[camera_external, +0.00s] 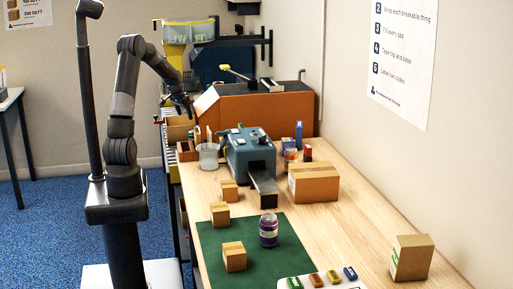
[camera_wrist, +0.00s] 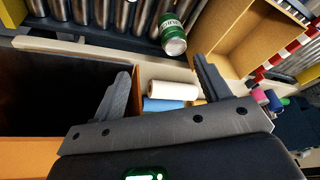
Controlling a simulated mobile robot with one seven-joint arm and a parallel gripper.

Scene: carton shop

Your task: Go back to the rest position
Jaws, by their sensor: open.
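My gripper (camera_external: 186,108) is at the far end of the workbench (camera_external: 336,221), by the left side of the large brown box. In the wrist view my gripper (camera_wrist: 166,88) is open, its two dark fingers spread apart. A white roll (camera_wrist: 173,90) and a blue item (camera_wrist: 164,105) lie in a cardboard box (camera_wrist: 152,73) beyond and between the fingers. I see no contact between the fingers and these items. My arm (camera_external: 122,110) is raised and bent, reaching away from the camera.
A large brown box (camera_external: 262,108) is behind. Blue floor (camera_external: 36,225) is clear at left.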

